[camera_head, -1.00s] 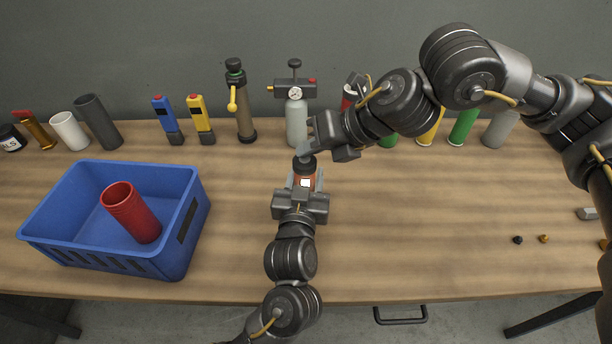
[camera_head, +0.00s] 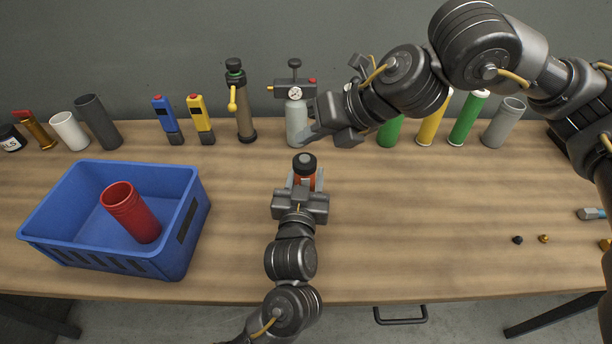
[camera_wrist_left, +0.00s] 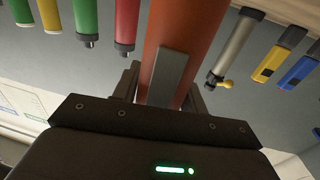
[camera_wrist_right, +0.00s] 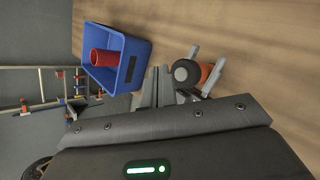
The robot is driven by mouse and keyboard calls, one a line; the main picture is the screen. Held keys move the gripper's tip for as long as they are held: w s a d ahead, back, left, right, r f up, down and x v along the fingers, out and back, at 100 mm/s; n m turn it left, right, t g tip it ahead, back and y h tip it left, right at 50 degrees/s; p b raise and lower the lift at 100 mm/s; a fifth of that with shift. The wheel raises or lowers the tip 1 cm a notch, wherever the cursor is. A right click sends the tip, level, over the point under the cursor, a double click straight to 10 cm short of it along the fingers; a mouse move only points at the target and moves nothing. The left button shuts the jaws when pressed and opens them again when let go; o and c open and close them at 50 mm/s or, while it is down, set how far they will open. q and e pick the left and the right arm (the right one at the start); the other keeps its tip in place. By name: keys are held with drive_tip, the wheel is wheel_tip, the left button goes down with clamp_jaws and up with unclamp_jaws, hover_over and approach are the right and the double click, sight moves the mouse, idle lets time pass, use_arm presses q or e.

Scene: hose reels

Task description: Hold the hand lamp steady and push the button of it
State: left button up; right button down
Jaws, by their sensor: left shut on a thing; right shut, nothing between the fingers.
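The hand lamp (camera_head: 304,164) has an orange body and a round black head, and stands about upright near the table's middle. My left gripper (camera_head: 305,182) is shut around its orange body, which fills the middle of the left wrist view (camera_wrist_left: 182,45). My right gripper (camera_head: 309,139) is shut and empty, just behind and above the lamp's head, apart from it. In the right wrist view its closed fingers (camera_wrist_right: 160,88) are beside the lamp's black head (camera_wrist_right: 186,72).
A blue crate (camera_head: 188,222) with a red cup (camera_head: 131,212) stands at left. A grey cylinder with a gauge (camera_head: 296,120) is close behind my right fingers. Several tubes and tools line the back edge. The table right of the lamp is mostly clear.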

drive_tip(key=shift+r, duration=2)
use_arm(q)
drive_tip(key=o, duration=1.2)
